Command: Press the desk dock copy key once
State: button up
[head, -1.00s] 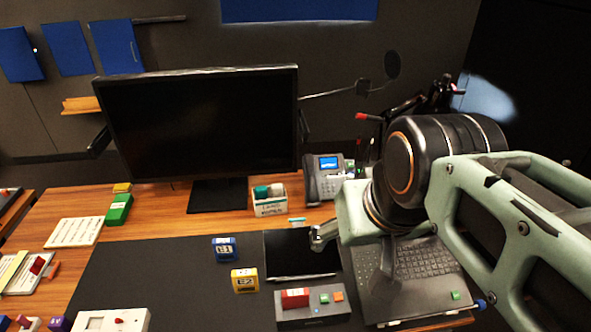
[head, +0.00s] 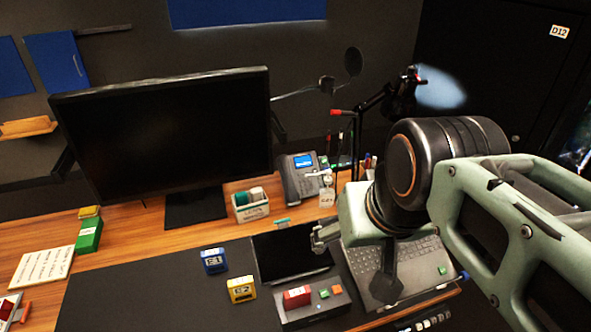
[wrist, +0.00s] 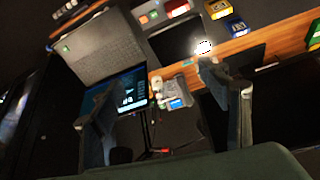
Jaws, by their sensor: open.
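The desk dock (head: 313,314) is a grey box near the front of the desk, in front of a dark tablet-like screen. On its top are a larger red key (head: 297,297), a small green key (head: 323,293) and a small orange key (head: 336,289). Their labels are too small to read, so I cannot tell which is the copy key. The dock's red key also shows upside down at the top of the wrist view (wrist: 178,8). My gripper (head: 322,238) is open and empty, above and behind the dock, touching no key. Both fingers show in the wrist view (wrist: 155,85).
An open laptop (head: 405,270) lies right of the dock, beneath my arm. Blue (head: 213,260) and yellow (head: 241,289) blocks stand to its left. A monitor (head: 165,135), a desk phone (head: 302,178) and a white box (head: 250,208) stand behind. The dark mat at left is clear.

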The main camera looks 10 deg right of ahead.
grip_shut()
dwell(0.4)
dwell(1.2)
